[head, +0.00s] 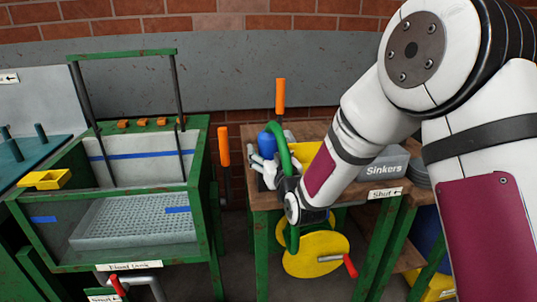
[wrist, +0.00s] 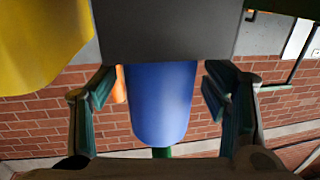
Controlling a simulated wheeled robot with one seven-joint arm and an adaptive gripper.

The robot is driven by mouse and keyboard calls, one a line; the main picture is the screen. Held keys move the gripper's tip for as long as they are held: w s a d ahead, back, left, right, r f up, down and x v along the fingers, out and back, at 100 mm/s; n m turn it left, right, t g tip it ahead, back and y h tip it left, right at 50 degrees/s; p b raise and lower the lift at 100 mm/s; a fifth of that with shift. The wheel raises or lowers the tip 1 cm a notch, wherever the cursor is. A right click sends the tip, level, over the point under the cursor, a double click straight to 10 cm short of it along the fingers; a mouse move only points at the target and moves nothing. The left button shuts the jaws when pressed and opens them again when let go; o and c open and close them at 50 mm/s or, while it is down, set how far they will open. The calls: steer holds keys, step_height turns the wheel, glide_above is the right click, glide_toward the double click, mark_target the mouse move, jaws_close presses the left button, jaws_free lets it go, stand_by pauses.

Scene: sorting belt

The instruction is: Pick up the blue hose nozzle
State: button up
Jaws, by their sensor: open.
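The blue hose nozzle (head: 266,141) shows in the head view as a rounded blue cylinder near the left end of the wooden bench. In the wrist view the blue nozzle (wrist: 160,105) hangs in the middle of the picture below a dark grey block. My gripper (wrist: 158,92) is open, with one dark green finger on each side of the nozzle and visible gaps between. In the head view, my wrist hides part of the nozzle's surroundings, and the fingertips are hard to make out.
A green curved hose (head: 284,148) arches beside the nozzle. A grey Sinkers bin (head: 384,166) stands to the right on the wooden bench (head: 262,197). A yellow wheel with a red handle (head: 316,256) is in front. A green-framed tank (head: 205,190) stands left, with orange handles near the gap.

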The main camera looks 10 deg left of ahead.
mark_target(269, 131)
steer(key=shift+c, duration=0.5)
steer(key=c, duration=1.3)
step_height(269, 131, up, 10)
steer(key=shift+r+p, duration=0.1)
steer(key=shift+p, duration=0.7)
steer(key=o, duration=0.3)
